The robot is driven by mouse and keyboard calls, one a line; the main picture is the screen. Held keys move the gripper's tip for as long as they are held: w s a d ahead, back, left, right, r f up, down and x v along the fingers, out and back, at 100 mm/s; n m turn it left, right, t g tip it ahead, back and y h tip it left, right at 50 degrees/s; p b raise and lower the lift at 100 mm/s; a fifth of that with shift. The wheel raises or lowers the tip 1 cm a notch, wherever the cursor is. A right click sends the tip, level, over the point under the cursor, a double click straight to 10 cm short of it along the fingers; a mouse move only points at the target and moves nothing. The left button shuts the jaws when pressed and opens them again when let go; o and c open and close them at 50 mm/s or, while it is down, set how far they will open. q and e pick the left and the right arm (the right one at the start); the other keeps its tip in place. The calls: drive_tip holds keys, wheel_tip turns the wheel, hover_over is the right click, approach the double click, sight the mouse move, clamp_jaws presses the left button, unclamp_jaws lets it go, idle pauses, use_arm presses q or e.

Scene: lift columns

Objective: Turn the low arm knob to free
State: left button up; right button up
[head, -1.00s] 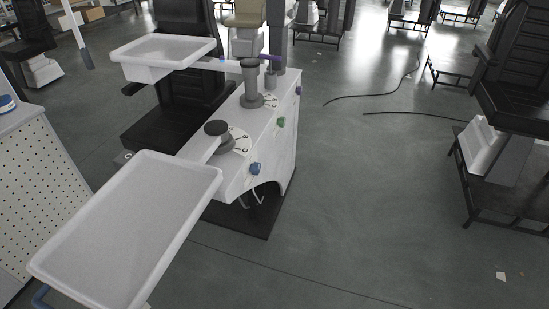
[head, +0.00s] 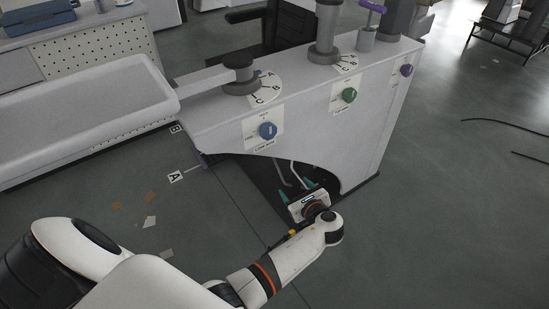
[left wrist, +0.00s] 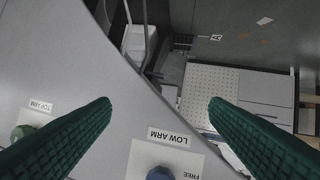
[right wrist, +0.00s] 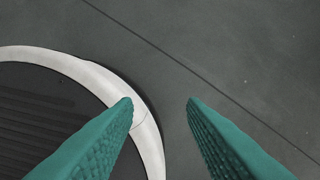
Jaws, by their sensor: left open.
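The low arm knob (head: 267,130) is blue with a pale mark and sits on a white label plate on the front of the pale cabinet (head: 215,135). In the left wrist view the knob (left wrist: 159,174) is cut off by the bottom edge, with LOW ARM and FREE printed beside it. My left gripper (head: 297,188) is below and slightly right of the knob, in front of the cabinet's arched opening. Its teal fingers are open and empty, apart from the knob. My right gripper (right wrist: 160,100) is open and empty over the floor, outside the head view.
A green knob (head: 349,95) and a purple knob (head: 406,70) are further right on the cabinet. A white tray (head: 75,110) on an arm extends left from a post above the blue knob. Open floor lies to the right, with cables on it.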

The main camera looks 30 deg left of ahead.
sight(271, 133)
use_arm(q)
wheel_tip(271, 133, up, 12)
drive_tip(key=a+g+y+b, duration=0.1)
drive_tip(key=a+y+b, duration=0.1)
drive_tip(key=y+b, duration=0.25)
drive_tip(key=shift+n+y, duration=0.3)
drive_tip(key=shift+y, duration=0.05)
drive_tip(key=x, duration=1.1)
drive_tip(key=shift+w+r, duration=0.15)
drive_tip(key=shift+w, duration=0.25)
use_arm(e)
drive_tip(key=w, duration=0.1)
drive_tip(key=w+r, duration=0.2)
drive_tip(key=w, duration=0.1)
drive_tip(key=shift+a, duration=0.4)
use_arm(q)
drive_tip(key=c, duration=1)
drive_tip(key=shift+o, duration=0.2)
